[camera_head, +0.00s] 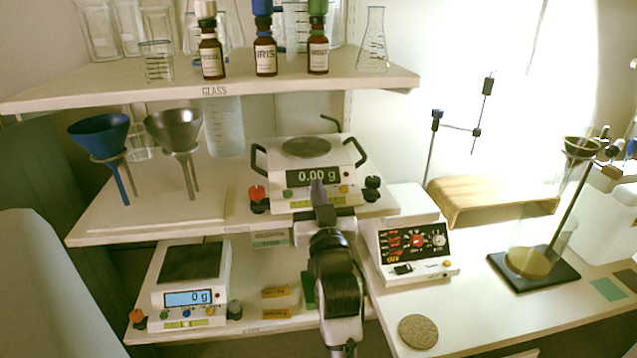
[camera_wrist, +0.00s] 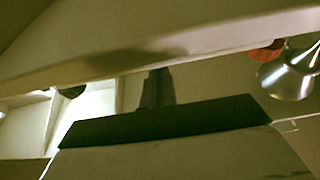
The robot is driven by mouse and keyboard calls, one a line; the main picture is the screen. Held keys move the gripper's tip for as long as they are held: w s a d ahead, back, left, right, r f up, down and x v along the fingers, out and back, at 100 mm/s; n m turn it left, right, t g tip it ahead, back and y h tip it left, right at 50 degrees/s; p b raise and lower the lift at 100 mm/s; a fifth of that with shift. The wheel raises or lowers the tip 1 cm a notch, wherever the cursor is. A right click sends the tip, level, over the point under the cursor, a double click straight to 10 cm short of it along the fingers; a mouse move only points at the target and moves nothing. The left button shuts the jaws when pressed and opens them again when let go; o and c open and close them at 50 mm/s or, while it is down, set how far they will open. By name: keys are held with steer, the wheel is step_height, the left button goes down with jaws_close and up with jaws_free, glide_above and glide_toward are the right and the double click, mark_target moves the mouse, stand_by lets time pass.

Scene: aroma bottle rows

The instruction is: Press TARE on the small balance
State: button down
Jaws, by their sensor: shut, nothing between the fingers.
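Two balances are in view. One (camera_head: 275,188) stands on the middle shelf, with a round pan, side handles and a display reading 0.00 g. The other (camera_head: 160,296) stands on the lower shelf, with a dark square pan, a display reading 0 g and coloured buttons below it. Button labels are too small to read. My gripper (camera_head: 318,187) is shut and empty, its fingertips in front of the middle-shelf balance's face, overlapping the display. Contact cannot be told. The wrist view shows the closed fingers (camera_wrist: 157,88) close to a pale edge. My gripper hides part of that balance's front.
Red and black knobs (camera_head: 257,196) stand left of the middle-shelf balance, black ones (camera_head: 371,188) right. Funnels (camera_head: 100,135) stand farther left. Brown bottles (camera_head: 265,56) line the upper shelf (camera_head: 120,92). A hotplate-like device (camera_head: 418,262) sits right of my arm.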

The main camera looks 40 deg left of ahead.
steer(key=shift+f, duration=0.1)
steer(key=shift+f+b, duration=0.8)
steer(key=shift+f, duration=0.25)
step_height(320, 180, up, 6)
steer(key=p, duration=0.4)
steer(key=shift+f, duration=0.15)
steer(key=b+v, duration=0.4)
steer(key=v, duration=0.6)
steer(key=shift+s+f+b, duration=0.2)
steer(key=shift+f+b, duration=0.1)
steer(key=shift+b, duration=0.05)
steer(key=shift+d, duration=0.15)
